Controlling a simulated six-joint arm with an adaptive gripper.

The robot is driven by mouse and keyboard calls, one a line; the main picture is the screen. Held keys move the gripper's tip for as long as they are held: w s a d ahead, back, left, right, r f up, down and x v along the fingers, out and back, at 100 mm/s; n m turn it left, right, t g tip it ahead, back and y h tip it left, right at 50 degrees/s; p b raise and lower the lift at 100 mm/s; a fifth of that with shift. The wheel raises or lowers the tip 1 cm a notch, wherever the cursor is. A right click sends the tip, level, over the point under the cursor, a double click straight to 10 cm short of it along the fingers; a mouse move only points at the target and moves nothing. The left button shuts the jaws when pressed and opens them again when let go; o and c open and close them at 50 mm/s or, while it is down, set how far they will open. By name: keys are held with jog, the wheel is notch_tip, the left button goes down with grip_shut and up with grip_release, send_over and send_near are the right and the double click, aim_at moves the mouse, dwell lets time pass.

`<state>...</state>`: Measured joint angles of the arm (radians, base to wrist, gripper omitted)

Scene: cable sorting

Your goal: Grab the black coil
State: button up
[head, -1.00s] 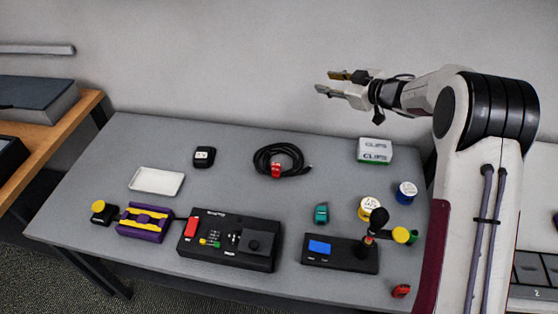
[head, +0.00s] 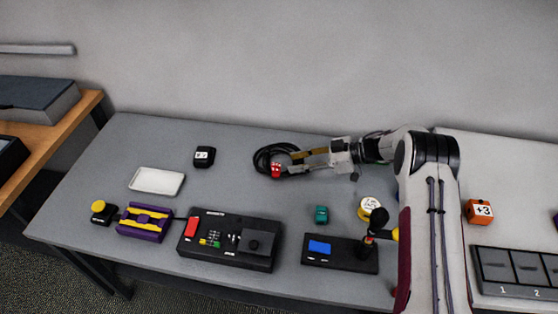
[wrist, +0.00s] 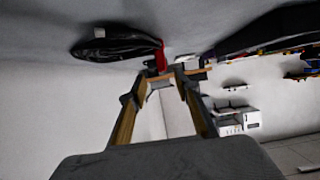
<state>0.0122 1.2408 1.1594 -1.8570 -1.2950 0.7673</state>
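The black coil (head: 262,160) of cable lies on the grey table near its back edge, with a red clip (head: 276,171) on its front right side. In the wrist view the black coil (wrist: 115,47) and the red clip (wrist: 161,55) show just beyond the fingertips, a little left of centre. My gripper (head: 288,163) is low over the table at the coil's right side, fingers pointing left at the clip. The fingers are apart in the wrist view (wrist: 167,75). I cannot tell whether they touch the clip. The gripper hides the coil's right end.
A black tester box (head: 230,240), a purple and yellow block (head: 145,222), a white tray (head: 157,181), a small black box (head: 204,157) and a teal piece (head: 321,214) stand on the table. A yellow-and-white spool (head: 370,208) is near my arm.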

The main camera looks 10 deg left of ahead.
aim_at(276, 172)
jog(key=shift+s+f, duration=0.2)
jog(key=shift+f, duration=0.05)
jog(key=shift+x, duration=1.3)
jog(key=shift+x, duration=2.6)
jog(key=shift+s, duration=0.1)
grip_shut()
